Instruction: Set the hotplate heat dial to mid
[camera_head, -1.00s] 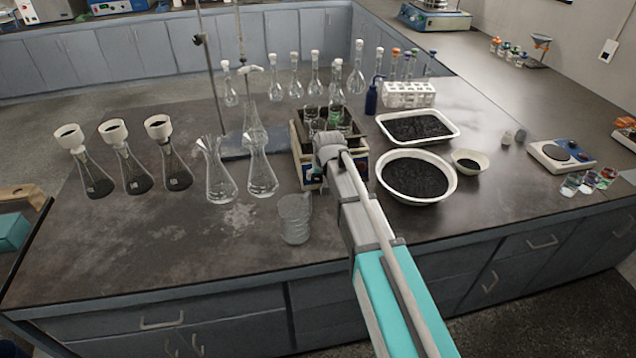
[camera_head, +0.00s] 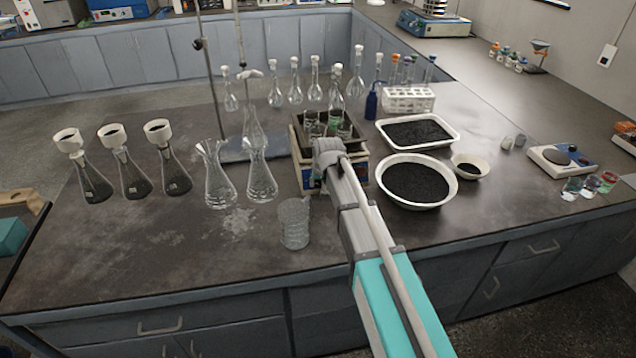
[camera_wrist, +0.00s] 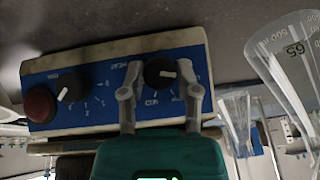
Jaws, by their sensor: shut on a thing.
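The hotplate (camera_head: 308,180) is a cream box on the bench with a blue front panel (camera_wrist: 110,88). In the wrist view the panel carries a red button (camera_wrist: 40,104), one black dial with a white mark (camera_wrist: 69,87) and a second black dial (camera_wrist: 160,73). My gripper (camera_wrist: 160,88) is shut on the second dial, one finger on each side. That dial's white mark points to the right in the picture. The lettering around the dials is too blurred to read surely, so I cannot tell which is heat. My wrist hides the fingers in the head view.
Beakers (camera_head: 314,127) stand on top of the hotplate. A glass beaker (camera_head: 294,225) and flasks (camera_head: 218,185) are left of my arm. A white bowl (camera_head: 441,202) and a tray (camera_head: 455,134) of black grains lie close on its right.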

